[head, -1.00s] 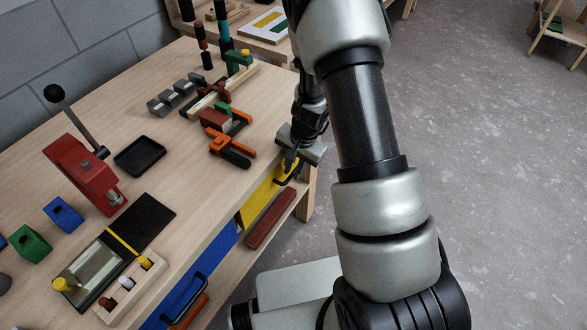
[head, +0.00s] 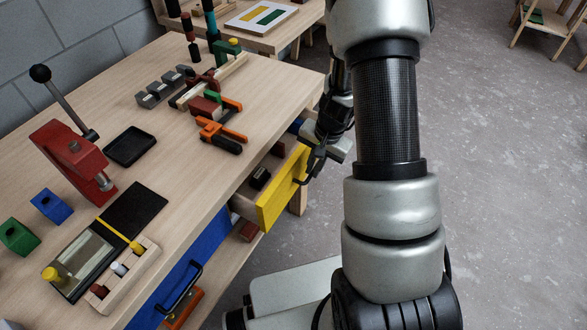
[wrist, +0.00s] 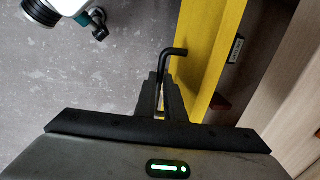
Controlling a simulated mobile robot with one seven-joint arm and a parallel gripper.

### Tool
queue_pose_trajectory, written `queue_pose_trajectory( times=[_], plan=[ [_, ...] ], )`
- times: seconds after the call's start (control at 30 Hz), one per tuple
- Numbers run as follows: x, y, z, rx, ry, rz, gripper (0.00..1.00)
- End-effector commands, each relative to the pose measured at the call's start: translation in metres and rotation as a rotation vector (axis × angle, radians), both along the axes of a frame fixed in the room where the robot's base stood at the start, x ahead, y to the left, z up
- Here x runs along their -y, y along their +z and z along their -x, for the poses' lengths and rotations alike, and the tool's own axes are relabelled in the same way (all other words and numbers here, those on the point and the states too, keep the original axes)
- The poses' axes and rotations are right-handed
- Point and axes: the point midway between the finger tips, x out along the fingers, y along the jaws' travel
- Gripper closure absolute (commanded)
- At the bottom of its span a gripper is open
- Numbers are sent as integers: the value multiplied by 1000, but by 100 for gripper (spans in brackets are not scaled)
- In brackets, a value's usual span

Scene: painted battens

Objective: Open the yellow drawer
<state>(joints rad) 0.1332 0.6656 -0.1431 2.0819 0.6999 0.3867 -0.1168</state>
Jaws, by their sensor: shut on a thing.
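The yellow drawer (head: 279,193) in the workbench stands partly open, with its front out from the bench edge and part of its inside showing. It also shows in the wrist view (wrist: 212,50). A black item (head: 260,178) and a dark red item (head: 278,149) lie inside it. My gripper (wrist: 161,100) is shut on the drawer's black handle (wrist: 174,52), in front of the yellow face. In the head view my gripper (head: 314,163) is at the right part of the drawer front, and the arm partly hides it.
A blue drawer (head: 205,250) with a black handle sits left of the yellow one. The bench top holds a red lever press (head: 75,155), a black tray (head: 130,146), clamps (head: 219,132) and coloured blocks. Open grey floor (head: 480,190) lies to the right.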

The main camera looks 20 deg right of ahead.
Motion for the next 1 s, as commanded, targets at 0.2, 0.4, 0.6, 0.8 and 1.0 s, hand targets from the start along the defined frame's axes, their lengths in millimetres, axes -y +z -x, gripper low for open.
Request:
queue_pose_trajectory(
  times=[0.2, 0.4, 0.6, 0.8, 1.0],
  plan=[
    [43, -4, 42, 2, -7, -2, 100],
    [73, -3, 73, 1, -4, -2, 100],
    [94, -1, 94, 0, -2, -2, 100],
    [103, 0, 104, 0, 0, -3, 100],
    [106, 1, 106, 0, 1, -3, 100]
  ],
)
